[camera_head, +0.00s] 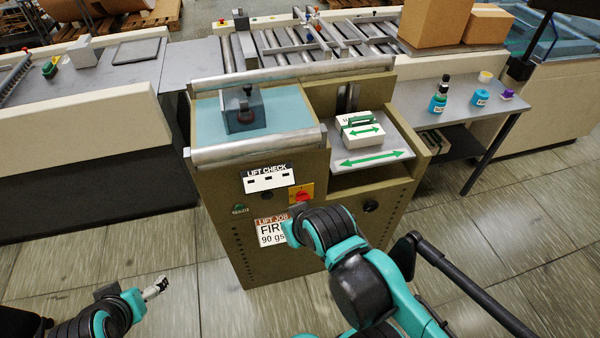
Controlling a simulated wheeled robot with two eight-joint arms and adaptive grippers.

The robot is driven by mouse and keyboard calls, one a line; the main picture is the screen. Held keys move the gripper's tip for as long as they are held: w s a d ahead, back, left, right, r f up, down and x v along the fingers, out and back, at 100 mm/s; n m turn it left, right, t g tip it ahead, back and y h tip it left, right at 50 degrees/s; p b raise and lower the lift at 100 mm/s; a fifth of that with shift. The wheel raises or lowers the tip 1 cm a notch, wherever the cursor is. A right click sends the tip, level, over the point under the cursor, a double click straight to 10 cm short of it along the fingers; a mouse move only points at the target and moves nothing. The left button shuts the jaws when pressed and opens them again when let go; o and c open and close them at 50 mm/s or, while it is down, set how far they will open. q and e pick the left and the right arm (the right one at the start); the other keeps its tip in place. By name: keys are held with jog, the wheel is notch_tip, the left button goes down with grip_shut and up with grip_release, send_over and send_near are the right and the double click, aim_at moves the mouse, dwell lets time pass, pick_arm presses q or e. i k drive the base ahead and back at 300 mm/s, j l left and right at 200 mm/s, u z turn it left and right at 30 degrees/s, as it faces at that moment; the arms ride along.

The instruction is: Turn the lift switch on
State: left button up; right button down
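A red rotary switch (302,196) on a yellow plate is on the front of the olive lift cabinet (225,205), right of the "LIFT CHECK" label (267,178). My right arm reaches up from the bottom, and its black and teal wrist end is just below the switch, over part of the front panel. The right gripper's fingers are hidden by the wrist, so I cannot tell their opening or whether they touch the switch. My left gripper (156,287) is low at the left, above the floor and apart from the cabinet. Its pale fingers are too small to read.
A "LIFT JOB" sign (271,231) is partly covered by my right arm. A black round knob (370,206) is farther right on the cabinet. A white box (360,130) with green markings sits on the lift platform (375,157). A side table (450,110) holds small bottles.

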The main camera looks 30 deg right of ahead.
aim_at(302, 196)
jog(key=l, duration=0.65)
jog(key=l+u, duration=0.1)
jog(key=l, duration=0.5)
jog(key=k+l, duration=0.1)
jog(key=l, duration=0.55)
jog(key=l+u, duration=0.1)
jog(key=l, duration=0.5)
jog(key=k+l, duration=0.15)
jog(key=l, duration=0.5)
jog(key=l+u, duration=0.1)
jog(key=l, duration=0.5)
jog(key=l+u, duration=0.1)
jog(key=u, duration=0.6)
jog(key=k+l+u, duration=0.1)
jog(key=u, duration=0.25)
